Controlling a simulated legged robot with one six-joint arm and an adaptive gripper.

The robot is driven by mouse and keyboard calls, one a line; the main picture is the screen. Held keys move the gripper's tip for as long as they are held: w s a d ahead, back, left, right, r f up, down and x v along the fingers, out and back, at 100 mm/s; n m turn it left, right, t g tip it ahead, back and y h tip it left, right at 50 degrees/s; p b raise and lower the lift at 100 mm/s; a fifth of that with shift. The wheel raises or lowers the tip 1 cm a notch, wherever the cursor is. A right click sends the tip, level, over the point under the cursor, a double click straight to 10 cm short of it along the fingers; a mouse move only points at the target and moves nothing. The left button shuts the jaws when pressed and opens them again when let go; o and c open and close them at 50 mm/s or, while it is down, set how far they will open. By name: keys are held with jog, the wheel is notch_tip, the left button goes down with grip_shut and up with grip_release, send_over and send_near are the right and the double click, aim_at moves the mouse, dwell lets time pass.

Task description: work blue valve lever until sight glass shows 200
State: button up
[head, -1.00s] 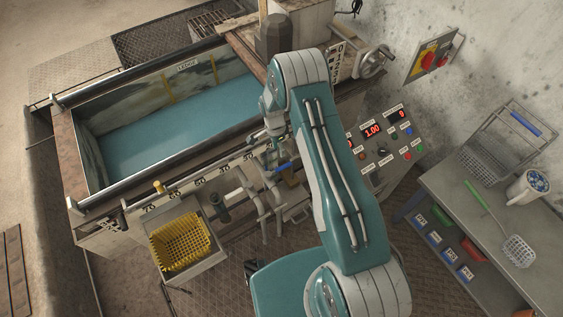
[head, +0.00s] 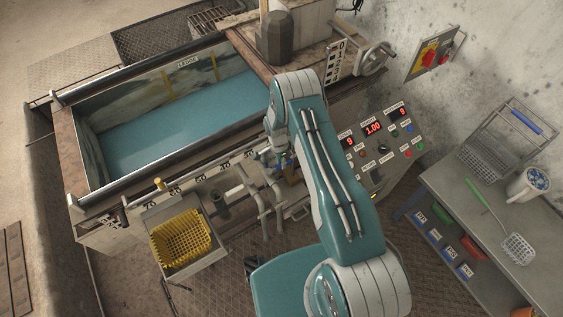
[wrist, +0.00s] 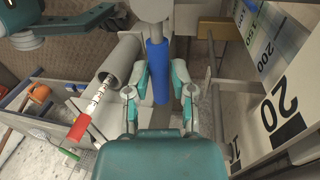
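The blue valve lever (wrist: 158,70) stands between the two fingers of my gripper (wrist: 160,78) in the wrist view. A narrow gap seems to show at the right finger; I cannot tell whether the fingers press on the lever. In the head view, my gripper (head: 278,160) is at the trough's front pipes and mostly covers the lever. A graduated strip marked 200 (wrist: 264,58) runs at the upper right of the wrist view, beside a plate marked 20 (wrist: 284,108). I cannot read a level on it.
The blue-lined trough (head: 160,136) lies behind the pipes. A yellow basket (head: 180,240) sits front left. A control panel (head: 385,148) with red displays and a bench (head: 450,185) stand to the right.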

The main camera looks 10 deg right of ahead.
jog(key=shift+s+d+m, duration=0.1)
jog(key=shift+s+m, duration=0.05)
jog(key=shift+m, duration=0.25)
grip_shut()
jog(key=shift+s+f+m+y, duration=0.1)
jog(key=shift+s+m+y, duration=0.15)
jog(key=shift+s+m, duration=0.65)
jog(key=shift+s+r+m+y, duration=0.1)
jog(key=shift+s+m+y, duration=0.2)
jog(key=shift+m, duration=1.15)
jog(key=shift+s+f+m+y, duration=0.15)
jog(key=shift+s+m, duration=0.5)
jog(key=shift+m, duration=0.5)
jog(key=o, duration=0.8)
grip_release()
jog(key=v, duration=1.2)
